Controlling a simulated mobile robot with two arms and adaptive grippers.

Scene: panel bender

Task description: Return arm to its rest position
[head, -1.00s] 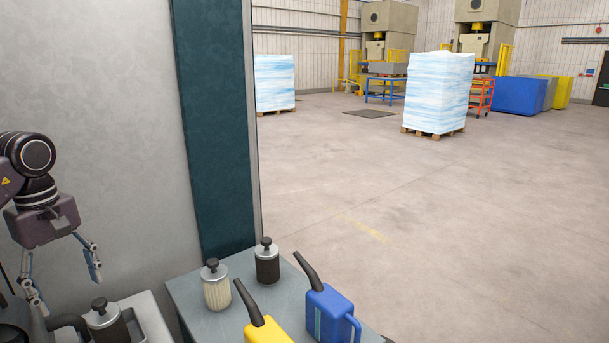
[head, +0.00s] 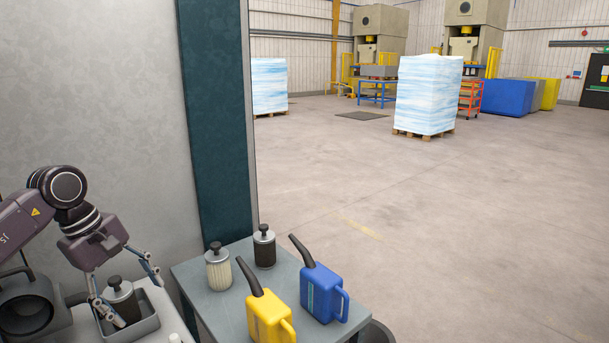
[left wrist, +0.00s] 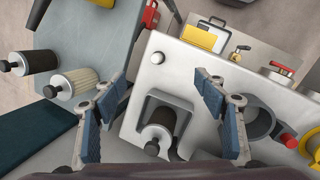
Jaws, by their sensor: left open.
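My left gripper (head: 125,283) is open in the head view, at the lower left above the light-coloured machine top. In the left wrist view its two blue-padded fingers (left wrist: 160,122) are spread wide with nothing between their tips. A dark filter with a black knob (head: 121,299) stands in a grey square holder (head: 149,325) below the gripper. The same filter (left wrist: 158,132) shows in the left wrist view below the gap between the fingers. In the head view one finger overlaps the filter; I cannot tell whether they touch. My right gripper is not in view.
A grey table (head: 215,303) beside the machine carries a pale filter (head: 219,271), a dark filter (head: 264,250), a yellow can (head: 268,318) and a blue can (head: 321,294). A tall grey wall panel (head: 90,90) stands behind the gripper. Open floor (head: 430,230) lies to the right.

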